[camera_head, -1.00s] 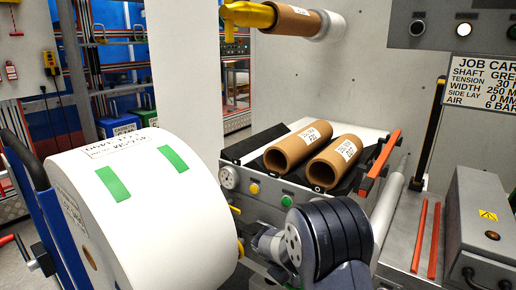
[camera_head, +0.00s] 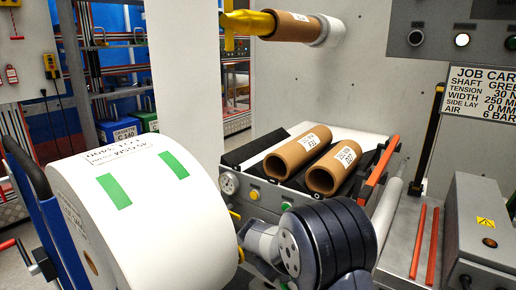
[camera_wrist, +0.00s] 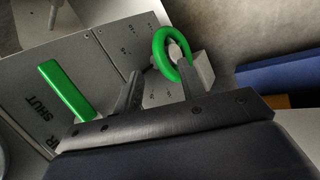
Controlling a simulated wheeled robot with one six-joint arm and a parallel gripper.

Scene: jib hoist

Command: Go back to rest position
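My gripper (camera_wrist: 160,80) shows in the wrist view with its two dark fingers apart and nothing seen held between them. A green ring (camera_wrist: 159,42) on a pale fitting lies just beyond the fingertips, overlapped by the right finger in the picture. I cannot tell whether they touch. A green lever (camera_wrist: 65,91) lies flat on a grey panel (camera_wrist: 98,60) to the left, near lettering that reads "SHUT". In the head view my dark arm joints stand at the bottom centre, and the gripper itself is not visible.
A white roll (camera_head: 150,225) on a blue carrier fills the left. Two brown cores (camera_head: 332,168) lie on the machine's black-topped bed. Another core (camera_head: 292,27) sits on a shaft above. A grey box (camera_head: 483,225) and red rails (camera_head: 424,240) are at right.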

